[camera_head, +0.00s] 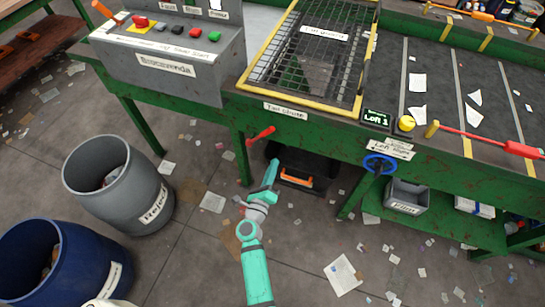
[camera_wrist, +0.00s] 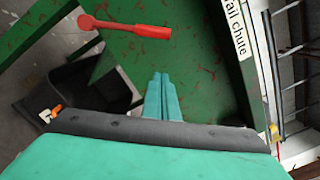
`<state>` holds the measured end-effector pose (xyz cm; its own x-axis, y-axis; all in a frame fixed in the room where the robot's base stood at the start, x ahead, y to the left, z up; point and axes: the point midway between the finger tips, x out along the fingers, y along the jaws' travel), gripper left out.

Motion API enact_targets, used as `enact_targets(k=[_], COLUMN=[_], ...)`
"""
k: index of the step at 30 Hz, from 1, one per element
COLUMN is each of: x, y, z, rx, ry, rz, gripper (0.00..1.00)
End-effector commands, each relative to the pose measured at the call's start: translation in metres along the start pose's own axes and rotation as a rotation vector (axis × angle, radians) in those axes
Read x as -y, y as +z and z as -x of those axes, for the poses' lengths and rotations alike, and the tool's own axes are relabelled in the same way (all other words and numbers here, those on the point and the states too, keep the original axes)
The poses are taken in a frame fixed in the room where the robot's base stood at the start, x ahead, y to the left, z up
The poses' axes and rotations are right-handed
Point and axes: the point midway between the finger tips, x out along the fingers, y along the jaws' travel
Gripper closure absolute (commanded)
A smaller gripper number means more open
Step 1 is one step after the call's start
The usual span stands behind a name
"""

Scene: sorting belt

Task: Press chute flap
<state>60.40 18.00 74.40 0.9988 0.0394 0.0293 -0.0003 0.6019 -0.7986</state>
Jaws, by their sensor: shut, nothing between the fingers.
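A "Tail chute" label (camera_head: 285,109) is on the green bench edge below a yellow-framed wire grid (camera_head: 300,62); the label also shows in the wrist view (camera_wrist: 236,28). A red lever (camera_head: 261,135) sticks out from the bench front left of the label, and shows in the wrist view (camera_wrist: 128,27). I cannot tell for sure which part is the flap. My teal gripper (camera_head: 272,166) is in front of the bench, below and slightly right of the lever, apart from it. In the wrist view its fingers (camera_wrist: 163,95) are together and empty, pointing at the green panel.
A black bin with an orange handle (camera_head: 297,180) is under the bench behind my gripper. A blue valve wheel (camera_head: 380,164) juts out at right. A grey reject barrel (camera_head: 115,180) and a blue barrel (camera_head: 75,262) stand at left. Paper litters the floor.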

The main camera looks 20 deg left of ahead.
Motion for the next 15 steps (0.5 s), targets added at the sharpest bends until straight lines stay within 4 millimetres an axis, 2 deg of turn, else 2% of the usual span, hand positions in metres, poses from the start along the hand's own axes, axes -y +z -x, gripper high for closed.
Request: enact_targets(k=[15], x=[0.0], y=[0.002], z=[-0.091], rx=[0.0], ry=[-0.001], rz=[-0.002], gripper=[1.0])
